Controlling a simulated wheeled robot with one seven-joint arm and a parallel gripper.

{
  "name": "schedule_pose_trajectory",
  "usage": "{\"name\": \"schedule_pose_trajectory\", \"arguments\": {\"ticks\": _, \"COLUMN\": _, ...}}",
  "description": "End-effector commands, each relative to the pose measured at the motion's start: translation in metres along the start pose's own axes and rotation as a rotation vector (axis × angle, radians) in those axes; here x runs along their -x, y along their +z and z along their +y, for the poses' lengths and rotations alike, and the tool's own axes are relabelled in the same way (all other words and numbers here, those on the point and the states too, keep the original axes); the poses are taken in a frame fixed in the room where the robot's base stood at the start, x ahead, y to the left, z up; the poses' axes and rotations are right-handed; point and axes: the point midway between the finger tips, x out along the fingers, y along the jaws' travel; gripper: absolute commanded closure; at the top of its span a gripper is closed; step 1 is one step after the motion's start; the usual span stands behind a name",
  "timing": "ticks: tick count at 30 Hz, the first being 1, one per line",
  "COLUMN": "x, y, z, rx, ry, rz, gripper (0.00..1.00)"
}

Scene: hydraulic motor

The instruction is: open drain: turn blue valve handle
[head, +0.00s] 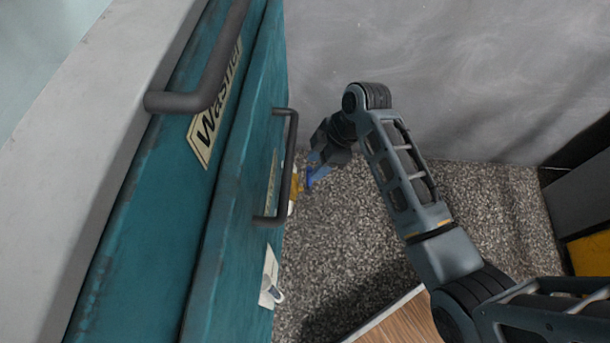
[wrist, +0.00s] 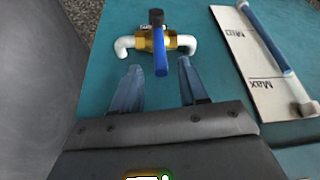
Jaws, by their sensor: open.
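The blue valve handle (wrist: 160,54) shows in the wrist view on a brass valve body (wrist: 183,41) with white pipe ends. The handle points toward my gripper. My gripper (wrist: 158,68) is open, with one blue-grey finger on each side of the handle's line. The handle's near end lies between the fingertips in the picture; I cannot tell whether they touch it. In the head view my gripper (head: 314,163) is low beside the teal cabinet front. A little of the brass valve (head: 294,186) shows there, partly hidden by the drawer handle.
A teal cabinet (head: 238,180) with dark bar handles (head: 290,165) stands at the left. A Min/Max level gauge (wrist: 268,45) is on the panel right of the valve. A grey wall (head: 440,60) is behind.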

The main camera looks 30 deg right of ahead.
Motion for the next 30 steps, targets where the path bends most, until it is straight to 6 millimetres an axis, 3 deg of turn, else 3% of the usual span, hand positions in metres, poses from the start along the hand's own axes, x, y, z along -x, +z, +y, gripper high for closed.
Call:
{"name": "schedule_pose_trajectory", "arguments": {"ticks": 6, "x": -0.036, "y": 0.001, "z": -0.001, "rx": 0.000, "ry": -0.001, "rz": -0.001, "gripper": 0.57}}
{"name": "schedule_pose_trajectory", "arguments": {"ticks": 13, "x": -0.063, "y": 0.001, "z": 0.000, "rx": -0.001, "ry": 0.001, "rz": -0.001, "gripper": 0.57}}
{"name": "schedule_pose_trajectory", "arguments": {"ticks": 25, "x": -0.069, "y": 0.000, "z": 0.000, "rx": -0.001, "ry": 0.003, "rz": 0.000, "gripper": 0.58}}
{"name": "schedule_pose_trajectory", "arguments": {"ticks": 30, "x": -0.068, "y": 0.000, "z": 0.000, "rx": -0.002, "ry": 0.002, "rz": 0.000, "gripper": 0.74}}
